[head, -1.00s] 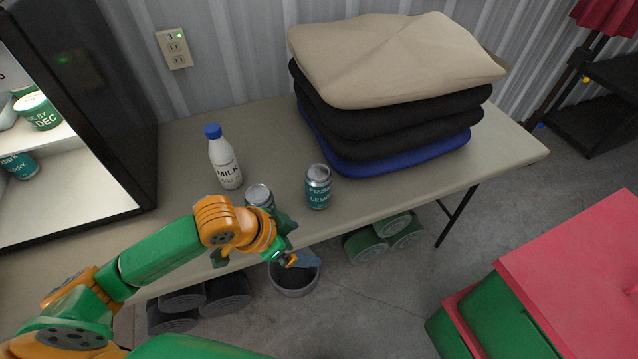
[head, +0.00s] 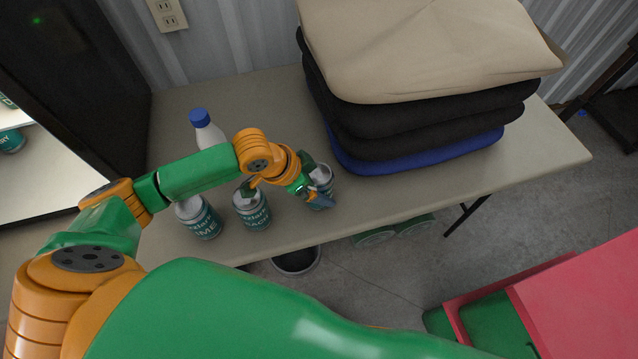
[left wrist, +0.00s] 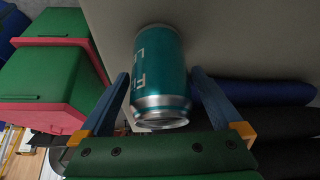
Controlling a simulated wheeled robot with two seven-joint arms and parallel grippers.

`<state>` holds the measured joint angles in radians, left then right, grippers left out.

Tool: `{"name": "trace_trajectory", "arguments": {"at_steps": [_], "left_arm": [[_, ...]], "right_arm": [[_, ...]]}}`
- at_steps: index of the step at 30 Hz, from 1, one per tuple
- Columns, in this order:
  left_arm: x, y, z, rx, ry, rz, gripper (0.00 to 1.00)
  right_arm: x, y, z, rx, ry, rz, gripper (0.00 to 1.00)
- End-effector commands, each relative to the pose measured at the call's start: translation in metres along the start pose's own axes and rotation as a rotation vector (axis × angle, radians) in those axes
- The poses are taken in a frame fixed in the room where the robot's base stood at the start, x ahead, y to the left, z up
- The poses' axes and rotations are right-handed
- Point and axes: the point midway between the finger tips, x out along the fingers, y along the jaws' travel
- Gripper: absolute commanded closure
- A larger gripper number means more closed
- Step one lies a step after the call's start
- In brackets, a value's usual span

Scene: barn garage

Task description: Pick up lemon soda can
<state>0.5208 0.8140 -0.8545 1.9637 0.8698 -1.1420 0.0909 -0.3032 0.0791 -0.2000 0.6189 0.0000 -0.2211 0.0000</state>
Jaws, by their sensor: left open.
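The lemon soda can (head: 322,178), teal and silver, stands upright on the table near the stack of cushions, partly hidden by my left gripper (head: 318,187) in the head view. In the left wrist view the can (left wrist: 160,75) lies between the two blue fingers of my left gripper (left wrist: 160,95), which is open. A gap shows beside the can near the right finger; the left finger is close to its side. Two similar teal cans, one lettered like lime (head: 199,218) and another (head: 252,208), stand to the left. My right gripper is not in view.
A white milk bottle with a blue cap (head: 203,128) stands behind my left arm. A stack of cushions (head: 420,100) fills the table's right back. The table (head: 375,200) has free room near its front right edge. A bin (head: 297,262) is on the floor below.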

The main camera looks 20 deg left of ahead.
Motion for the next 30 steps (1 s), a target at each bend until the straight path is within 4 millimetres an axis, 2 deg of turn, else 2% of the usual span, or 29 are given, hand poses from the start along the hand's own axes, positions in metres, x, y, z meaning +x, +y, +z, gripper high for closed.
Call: {"name": "trace_trajectory", "arguments": {"at_steps": [2, 8, 18, 19, 26, 30], "left_arm": [[0.007, 0.001, 0.001, 0.001, -0.001, 0.001, 0.0], [0.008, 0.0, 0.001, 0.002, -0.001, -0.001, 0.0], [0.008, 0.0, 0.0, 0.001, -0.001, -0.001, 0.92], [0.007, 0.0, 0.0, 0.001, -0.001, -0.001, 0.97], [0.006, 0.0, -0.001, 0.002, 0.001, -0.001, 0.97], [-0.003, -0.001, -0.007, 0.002, 0.004, -0.002, 0.97]], "right_arm": [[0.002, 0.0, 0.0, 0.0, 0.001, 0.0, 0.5], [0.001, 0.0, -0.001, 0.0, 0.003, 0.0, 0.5], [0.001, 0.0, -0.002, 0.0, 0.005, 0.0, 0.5], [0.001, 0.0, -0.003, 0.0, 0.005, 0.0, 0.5], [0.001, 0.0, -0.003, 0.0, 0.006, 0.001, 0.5], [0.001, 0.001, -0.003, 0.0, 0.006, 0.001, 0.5]]}}
